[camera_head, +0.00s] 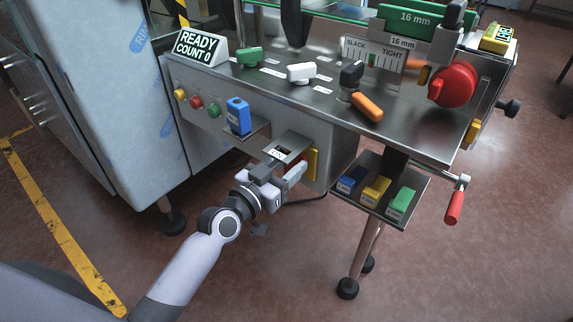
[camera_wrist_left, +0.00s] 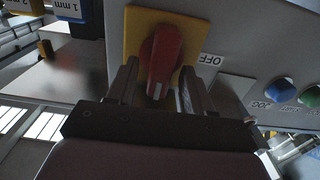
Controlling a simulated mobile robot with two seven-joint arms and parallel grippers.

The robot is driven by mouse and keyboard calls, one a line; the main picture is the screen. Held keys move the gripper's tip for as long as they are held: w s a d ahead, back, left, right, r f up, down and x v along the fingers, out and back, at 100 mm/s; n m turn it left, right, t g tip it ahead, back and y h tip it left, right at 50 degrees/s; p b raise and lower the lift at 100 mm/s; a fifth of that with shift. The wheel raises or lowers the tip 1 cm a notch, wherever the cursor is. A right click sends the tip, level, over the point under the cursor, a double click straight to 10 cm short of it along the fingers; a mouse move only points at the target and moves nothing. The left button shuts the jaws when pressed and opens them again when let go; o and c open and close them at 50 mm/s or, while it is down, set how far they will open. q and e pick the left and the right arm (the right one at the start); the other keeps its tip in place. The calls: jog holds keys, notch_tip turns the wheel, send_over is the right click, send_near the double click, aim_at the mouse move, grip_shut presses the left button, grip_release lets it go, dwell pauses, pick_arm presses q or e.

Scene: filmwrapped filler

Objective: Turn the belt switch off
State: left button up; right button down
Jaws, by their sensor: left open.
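The belt switch is a red rotary knob (camera_wrist_left: 161,58) on a square yellow plate (camera_wrist_left: 133,35). In the left wrist view its red handle points toward the picture's bottom, slightly tilted. A white OFF label (camera_wrist_left: 211,60), upside down, is just right of the plate. My left gripper (camera_wrist_left: 157,85) is open, with one finger on each side of the handle; whether they touch it I cannot tell. In the head view my left gripper (camera_head: 283,167) is at the front panel and hides the knob; part of the yellow plate (camera_head: 312,163) shows. My right gripper is not in view.
A tray (camera_head: 371,203) with blue, yellow and green blocks is to the right. A crank with a red handle (camera_head: 454,207) sits further right. Several panel buttons (camera_head: 197,103) are at the left.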

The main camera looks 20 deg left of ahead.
pick_arm(q)
jog(key=shift+c, duration=0.3)
grip_shut()
jog(key=shift+n, duration=0.4)
jog(key=n, duration=0.5)
jog(key=n+p, duration=0.1)
jog(key=n, duration=0.5)
jog(key=a+f+n, duration=0.1)
jog(key=n, duration=0.5)
jog(key=shift+w+p, duration=0.2)
jog(key=shift+p, duration=0.1)
jog(key=shift+f, duration=0.1)
jog(key=shift+o, duration=0.3)
grip_release()
